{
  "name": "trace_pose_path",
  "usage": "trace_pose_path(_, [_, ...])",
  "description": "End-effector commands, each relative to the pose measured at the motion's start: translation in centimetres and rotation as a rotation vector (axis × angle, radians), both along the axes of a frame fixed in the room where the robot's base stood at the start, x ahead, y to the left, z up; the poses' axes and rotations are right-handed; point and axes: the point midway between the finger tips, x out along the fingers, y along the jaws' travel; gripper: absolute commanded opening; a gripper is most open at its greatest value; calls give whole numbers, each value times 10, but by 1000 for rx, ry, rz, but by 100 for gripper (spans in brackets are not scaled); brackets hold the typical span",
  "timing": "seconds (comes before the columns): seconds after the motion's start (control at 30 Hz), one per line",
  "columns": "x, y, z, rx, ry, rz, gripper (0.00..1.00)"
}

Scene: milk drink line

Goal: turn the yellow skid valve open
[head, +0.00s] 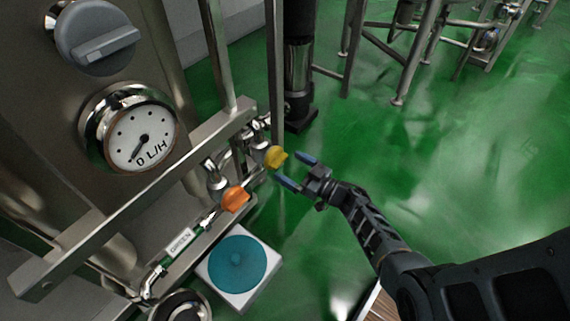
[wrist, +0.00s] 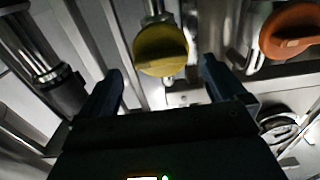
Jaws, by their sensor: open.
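The yellow skid valve (head: 276,157) is a small rounded knob on the pipework at the skid's lower right side in the head view. In the wrist view the yellow valve (wrist: 161,49) is ahead of my gripper, between the lines of the two fingers. My gripper (head: 297,171) is open and empty, just to the right of the yellow knob, with its blue-tipped fingers pointing at it. In the wrist view my gripper (wrist: 161,74) has one finger on each side of the knob's lower edge. I cannot tell whether either finger touches it.
An orange valve knob (head: 236,199) sits close by, below left of the yellow one. Metal pipes and a rail (head: 135,195) run along the skid. A flow gauge (head: 129,136) points near 0 L/H. A white box with a teal disc (head: 237,262) stands below. Green floor (head: 470,180) is open at right.

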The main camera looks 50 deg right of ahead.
Motion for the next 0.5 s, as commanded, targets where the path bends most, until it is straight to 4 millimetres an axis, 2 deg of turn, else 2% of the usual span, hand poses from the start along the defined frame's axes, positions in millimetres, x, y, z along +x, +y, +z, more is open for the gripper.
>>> trace_pose_path(0.1, [17,1,-2,-1,-1,2,98])
trace_pose_path(0.2, [27,1,-2,0,0,0,98])
trace_pose_path(0.5, [34,2,0,1,1,-1,98])
